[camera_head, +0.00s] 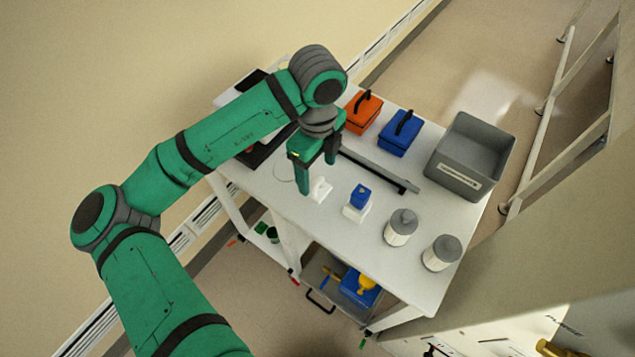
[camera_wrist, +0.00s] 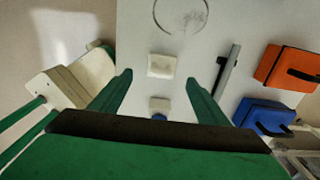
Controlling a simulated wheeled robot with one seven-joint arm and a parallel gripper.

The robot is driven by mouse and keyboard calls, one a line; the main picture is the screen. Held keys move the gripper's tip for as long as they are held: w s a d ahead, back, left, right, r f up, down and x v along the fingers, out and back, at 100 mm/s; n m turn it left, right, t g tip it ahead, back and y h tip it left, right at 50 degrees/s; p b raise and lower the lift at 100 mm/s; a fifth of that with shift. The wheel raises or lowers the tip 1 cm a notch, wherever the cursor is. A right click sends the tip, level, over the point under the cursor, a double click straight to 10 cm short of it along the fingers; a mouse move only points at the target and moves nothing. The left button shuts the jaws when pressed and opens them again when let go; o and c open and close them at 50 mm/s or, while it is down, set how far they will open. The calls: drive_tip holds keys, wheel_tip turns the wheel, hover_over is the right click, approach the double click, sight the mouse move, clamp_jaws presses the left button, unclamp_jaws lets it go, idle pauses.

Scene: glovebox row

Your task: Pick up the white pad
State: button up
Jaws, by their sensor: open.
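The white pad (camera_wrist: 162,65) lies on the white tabletop. In the wrist view it sits between and slightly beyond my gripper's fingertips (camera_wrist: 160,80), with clear gaps on both sides. In the head view the white pad (camera_head: 321,191) shows just beside my gripper (camera_head: 318,176), partly hidden by a finger. My gripper points down, open and empty; its exact height above the table is hard to tell. A second white block (camera_head: 354,212) with a blue block (camera_head: 360,195) on top stands to the right of the pad.
A dark grey bar (camera_head: 375,170) lies behind the pad. Orange (camera_head: 363,109) and blue (camera_head: 399,134) cases and a grey bin (camera_head: 470,158) stand at the back. Two lidded jars (camera_head: 401,228) (camera_head: 441,253) stand to the right. A thin ring (camera_wrist: 181,14) is on the tabletop near the pad.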

sight(318, 181)
drive_tip(key=shift+w+f, duration=0.15)
drive_tip(key=shift+f, duration=3.1)
drive_tip(key=shift+c, duration=0.6)
drive_tip(key=c, duration=1)
